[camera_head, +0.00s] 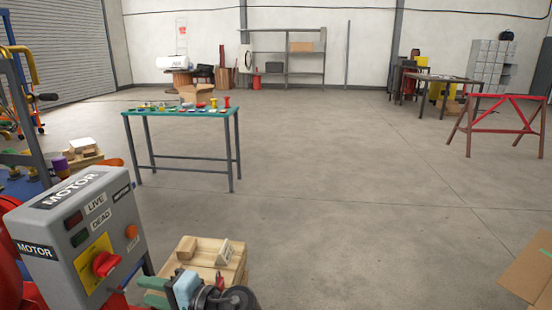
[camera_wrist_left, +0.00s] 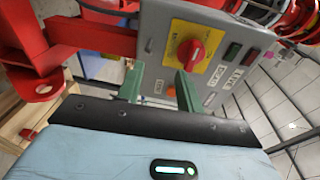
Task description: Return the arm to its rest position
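My left gripper (camera_head: 150,291) is low in the head view, in front of the grey motor box. In the left wrist view its two green fingers (camera_wrist_left: 160,88) stand apart with nothing held between them. The motor box (camera_head: 122,212) carries a red rotary knob (camera_head: 106,264) on a yellow plate, LIVE and DEAD labels and an orange button (camera_head: 131,231). In the wrist view the red knob (camera_wrist_left: 190,52) is just beyond the fingertips, apart from them as far as I can tell. My right gripper is in neither view.
A wooden crate or pallet (camera_head: 232,262) with small blocks is close beside my left gripper. A red bracket (camera_wrist_left: 75,38) is at the left in the wrist view. A green-topped table (camera_head: 180,113) stands farther back. The floor (camera_head: 360,220) to the right is clear; a cardboard box (camera_head: 530,268) lies at the right edge.

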